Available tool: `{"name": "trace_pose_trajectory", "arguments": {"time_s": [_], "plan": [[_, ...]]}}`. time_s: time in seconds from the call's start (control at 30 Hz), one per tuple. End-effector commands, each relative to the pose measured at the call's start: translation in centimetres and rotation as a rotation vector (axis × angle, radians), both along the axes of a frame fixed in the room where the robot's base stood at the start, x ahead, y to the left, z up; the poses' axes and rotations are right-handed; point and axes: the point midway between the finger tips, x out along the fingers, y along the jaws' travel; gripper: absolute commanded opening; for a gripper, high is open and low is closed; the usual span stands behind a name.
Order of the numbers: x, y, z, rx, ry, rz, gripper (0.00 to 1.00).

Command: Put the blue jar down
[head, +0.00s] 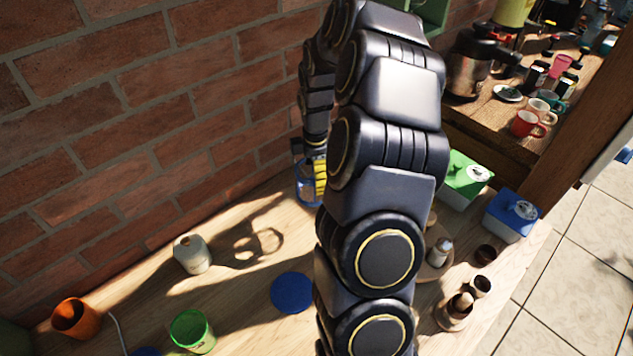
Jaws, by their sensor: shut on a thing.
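The blue jar (304,191) looks glassy and blue-rimmed, and shows just left of my arm near the brick wall. My gripper (318,168) is at the jar, mostly hidden behind my own arm links, and is shut on it. A yellow part shows beside the jar; I cannot tell whether it belongs to the gripper or the jar. The jar seems held above the table, with a shadow of gripper and jar falling on the wood to its lower left. The jar's right side and its base are hard to make out.
A flat blue disc (292,293) lies on the wooden table (240,295). A cream jar (192,254), an orange cup (75,317) and a green cup (191,331) stand left. Green (464,180) and blue boxes (511,215) stand right. The brick wall (150,110) bounds the back.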

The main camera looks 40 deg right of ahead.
Motion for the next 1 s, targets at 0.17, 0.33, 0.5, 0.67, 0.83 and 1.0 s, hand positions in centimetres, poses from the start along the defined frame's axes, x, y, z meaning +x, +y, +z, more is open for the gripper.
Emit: {"name": "trace_pose_trajectory", "arguments": {"time_s": [0.17, 0.33, 0.5, 0.67, 0.83, 1.0], "plan": [[-0.2, -2.7, 0.0, -0.003, 0.004, -0.120, 0.40], [1.4, -4.2, -1.0, -0.004, 0.006, -0.133, 0.40], [3.5, -5.9, -2.2, -0.005, 0.005, -0.132, 0.40], [5.3, -7.2, -3.2, -0.005, 0.005, -0.129, 0.40], [6.9, -8.6, -4.3, -0.005, 0.007, -0.129, 0.40], [8.3, -9.7, -6.7, -0.006, 0.008, -0.129, 0.40]]}}
